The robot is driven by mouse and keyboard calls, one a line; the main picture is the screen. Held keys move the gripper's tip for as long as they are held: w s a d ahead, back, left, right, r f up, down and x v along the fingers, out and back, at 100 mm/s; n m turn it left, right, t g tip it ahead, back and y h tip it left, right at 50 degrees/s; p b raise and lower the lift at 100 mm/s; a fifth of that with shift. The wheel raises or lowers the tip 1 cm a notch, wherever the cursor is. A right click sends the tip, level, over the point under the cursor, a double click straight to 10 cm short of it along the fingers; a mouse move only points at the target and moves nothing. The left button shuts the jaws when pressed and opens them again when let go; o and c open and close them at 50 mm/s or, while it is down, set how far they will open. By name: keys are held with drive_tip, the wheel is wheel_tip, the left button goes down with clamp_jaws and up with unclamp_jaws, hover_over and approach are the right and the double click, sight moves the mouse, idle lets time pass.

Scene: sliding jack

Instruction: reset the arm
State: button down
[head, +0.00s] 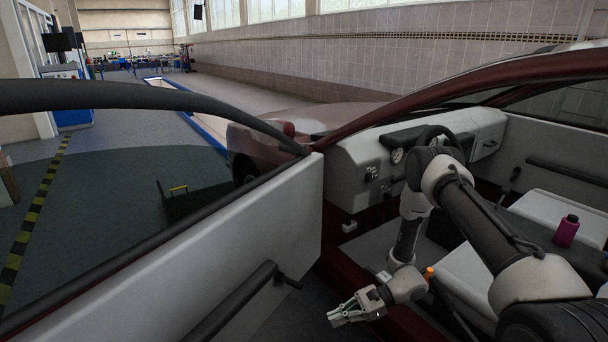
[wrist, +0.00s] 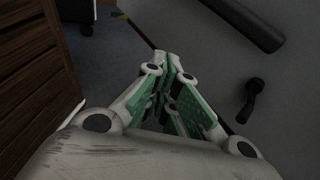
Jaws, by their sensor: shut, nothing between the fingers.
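My gripper (head: 352,311) is at the bottom middle of the head view, low in the open doorway of a car, beside the car's sill. It is shut and empty. The wrist view shows its green-padded fingers (wrist: 172,75) drawn together, with floor and the door's inner side beyond them. My arm bends over the car's seat area down to the gripper.
The open car door (head: 270,225) stands left of my gripper, its dark armrest (head: 235,300) close by. Dashboard (head: 360,165), steering wheel (head: 440,135) and a magenta bottle (head: 566,231) are inside the car. A brown slatted wooden surface (wrist: 35,75) shows at left in the wrist view.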

drive_tip(key=s+d+r+n+h, duration=0.35)
drive_tip(key=d+r, duration=0.35)
drive_tip(key=r, duration=0.4)
drive_tip(key=s+d+r+n+h, duration=0.4)
drive_tip(key=d+r, duration=0.3)
drive_tip(key=r, duration=0.4)
drive_tip(key=s+d+r+n+h, duration=0.25)
drive_tip(key=d+r+n, duration=0.35)
drive_tip(key=r, duration=0.5)
drive_tip(key=s+d+r+n+t+h, duration=0.1)
drive_tip(key=s+d+r+t, duration=0.2)
drive_tip(key=r, duration=0.5)
drive_tip(key=s+d+r+t+h, duration=0.2)
drive_tip(key=s+d+r+t, duration=0.1)
drive_tip(key=r, duration=0.5)
drive_tip(key=s+t, duration=0.1)
drive_tip(key=s, duration=0.1)
drive_tip(key=shift+s+d+r+n+h, duration=0.3)
drive_tip(key=shift+s+n, duration=0.05)
